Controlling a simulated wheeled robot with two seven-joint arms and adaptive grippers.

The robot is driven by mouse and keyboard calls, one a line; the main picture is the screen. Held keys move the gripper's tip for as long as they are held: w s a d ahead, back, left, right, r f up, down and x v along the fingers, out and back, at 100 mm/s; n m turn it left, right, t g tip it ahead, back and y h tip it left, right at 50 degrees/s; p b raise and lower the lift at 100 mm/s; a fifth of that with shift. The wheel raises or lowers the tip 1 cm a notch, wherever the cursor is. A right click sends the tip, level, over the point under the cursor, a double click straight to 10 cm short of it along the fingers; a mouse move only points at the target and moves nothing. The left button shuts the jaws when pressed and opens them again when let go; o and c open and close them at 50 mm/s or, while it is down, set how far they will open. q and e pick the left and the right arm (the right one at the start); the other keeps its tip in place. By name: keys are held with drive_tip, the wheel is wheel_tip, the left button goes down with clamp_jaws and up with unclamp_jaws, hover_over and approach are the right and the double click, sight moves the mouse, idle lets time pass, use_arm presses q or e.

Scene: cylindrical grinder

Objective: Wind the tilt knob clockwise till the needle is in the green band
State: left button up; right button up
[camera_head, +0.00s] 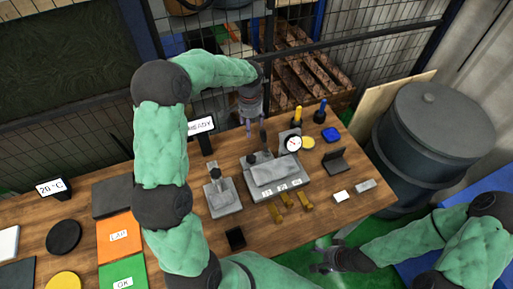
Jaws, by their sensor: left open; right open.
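The grey grinder unit (275,177) sits on the wooden table (215,236). A round white dial (293,143) stands at its back right; its needle and any green band are too small to read. A small dark knob-like part (251,158) is at the unit's back left; I cannot tell for sure that it is the tilt knob. My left gripper (256,137) is open, pointing down just behind and above that dark part, apparently apart from it. My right gripper (322,257) is open and empty, in front of the table's front edge, away from the unit.
A grey stand (222,195) is left of the unit and a READY display (202,127) behind it. Brass pieces (285,200) lie in front. Yellow (297,117) and blue (320,112) upright items stand behind the dial. A dark barrel (430,135) is beyond the right edge.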

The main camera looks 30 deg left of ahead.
use_arm(q)
drive_tip(key=f, duration=0.2)
drive_tip(key=b, duration=1)
hover_over(251, 157)
wheel_tip(251, 157, down, 8)
wheel_tip(251, 157, down, 11)
drive_tip(key=shift+r+b, duration=0.1)
drive_tip(key=shift+b, duration=0.65)
drive_tip(key=shift+c, duration=0.3)
drive_tip(key=shift+d, duration=0.1)
drive_tip(key=c, duration=1.1)
